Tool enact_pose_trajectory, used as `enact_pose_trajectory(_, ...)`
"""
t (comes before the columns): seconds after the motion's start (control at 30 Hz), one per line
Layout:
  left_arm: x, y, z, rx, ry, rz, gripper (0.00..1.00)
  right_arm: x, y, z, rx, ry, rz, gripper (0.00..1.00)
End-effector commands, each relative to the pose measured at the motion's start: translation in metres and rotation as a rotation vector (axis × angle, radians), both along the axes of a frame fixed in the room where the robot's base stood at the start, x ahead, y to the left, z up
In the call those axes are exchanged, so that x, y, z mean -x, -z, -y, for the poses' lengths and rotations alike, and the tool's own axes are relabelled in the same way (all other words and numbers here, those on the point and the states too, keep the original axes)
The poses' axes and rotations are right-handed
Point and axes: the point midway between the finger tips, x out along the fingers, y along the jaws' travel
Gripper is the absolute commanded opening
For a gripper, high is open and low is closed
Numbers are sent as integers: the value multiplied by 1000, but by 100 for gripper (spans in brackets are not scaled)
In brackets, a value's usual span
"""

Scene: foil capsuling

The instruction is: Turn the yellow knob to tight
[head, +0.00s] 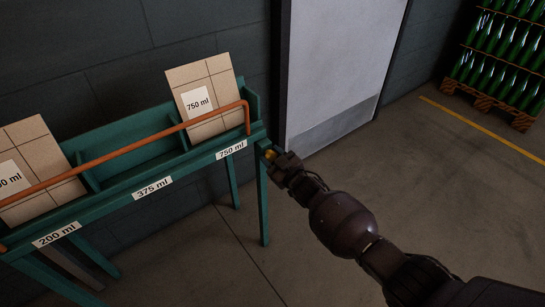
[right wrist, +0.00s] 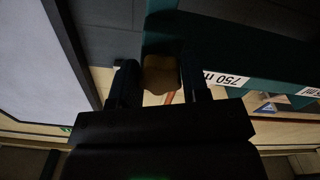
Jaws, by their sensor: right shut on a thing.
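The yellow knob (head: 270,154) sits at the right end of the green rack, just under the corner by the 750 ml label. In the right wrist view the knob (right wrist: 161,76) looks dull yellow-brown and lies between the two fingers. My right gripper (head: 276,158) is shut on the knob, and its fingers (right wrist: 160,82) stand on either side of it. Most of the knob is hidden by the gripper in the head view. No tight mark can be read in either view. My left gripper is not in view.
The green rack (head: 115,190) has slots labelled 200 ml, 375 ml and 750 ml, with an orange rail (head: 130,150) in front. Cartons (head: 215,75) stand in the outer slots. A grey door (head: 335,60) is behind. Bottles on pallets (head: 500,55) stand far right. The floor between is clear.

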Motion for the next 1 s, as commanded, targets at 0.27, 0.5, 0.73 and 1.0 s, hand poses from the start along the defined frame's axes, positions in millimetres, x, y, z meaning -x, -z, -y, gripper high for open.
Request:
enact_pose_trajectory(0.27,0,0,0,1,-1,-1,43,0,1,0,-46,0,-34,19)
enact_pose_trajectory(0.5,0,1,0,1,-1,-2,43,0,1,0,-51,0,-38,19)
enact_pose_trajectory(0.73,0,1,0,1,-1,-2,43,0,1,0,-50,0,-38,51)
enact_pose_trajectory(1.0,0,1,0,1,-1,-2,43,0,0,0,-49,0,-36,68)
